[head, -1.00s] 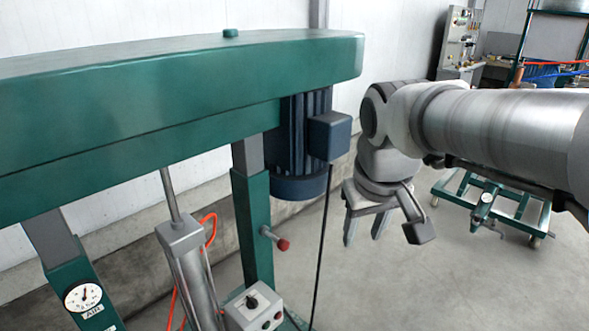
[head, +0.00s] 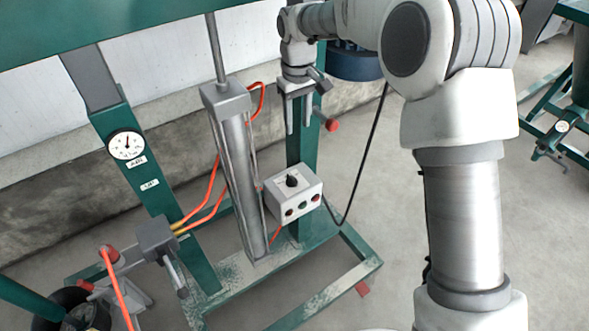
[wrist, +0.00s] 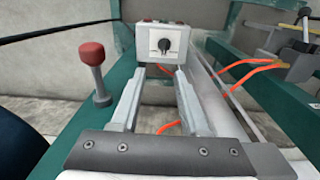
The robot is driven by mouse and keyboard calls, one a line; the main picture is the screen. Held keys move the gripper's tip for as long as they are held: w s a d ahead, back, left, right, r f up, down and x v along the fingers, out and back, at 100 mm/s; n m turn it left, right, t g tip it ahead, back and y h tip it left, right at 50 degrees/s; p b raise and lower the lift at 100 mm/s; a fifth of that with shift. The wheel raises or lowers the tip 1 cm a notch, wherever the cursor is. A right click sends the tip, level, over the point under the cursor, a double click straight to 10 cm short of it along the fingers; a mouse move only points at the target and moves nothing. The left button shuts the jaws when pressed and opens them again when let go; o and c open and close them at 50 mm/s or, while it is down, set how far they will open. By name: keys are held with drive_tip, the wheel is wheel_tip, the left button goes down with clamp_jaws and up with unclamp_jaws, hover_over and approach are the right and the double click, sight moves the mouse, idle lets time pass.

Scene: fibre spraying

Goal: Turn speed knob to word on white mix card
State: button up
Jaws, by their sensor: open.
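The speed knob is a black rotary knob (head: 291,180) on a small light-grey control box (head: 276,206), with a few coloured buttons below it. In the wrist view the knob (wrist: 163,46) sits on a white plate on the box (wrist: 145,57), its marks too small to read. My gripper (head: 298,128) is open and empty, its fingers pointing down above the box in the head view. In the wrist view my gripper's fingertips (wrist: 161,71) are apart, short of the knob, one to each side of its line. I cannot make out a white mix card in either view.
A lever with a red ball (wrist: 91,54) stands left of my fingers in the wrist view. A grey cylinder (head: 238,175) with orange hoses, a green post (head: 301,225) and a black cable surround the box. A round gauge (head: 126,145) is on the left post.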

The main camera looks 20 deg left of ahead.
wheel_tip(320, 180, down, 2)
drive_tip(key=a, duration=0.2)
drive_tip(key=b, duration=0.3)
approach(292, 177)
wheel_tip(292, 177, down, 8)
drive_tip(key=shift+f, duration=0.25)
drive_tip(key=shift+c, duration=0.3)
clamp_jaws()
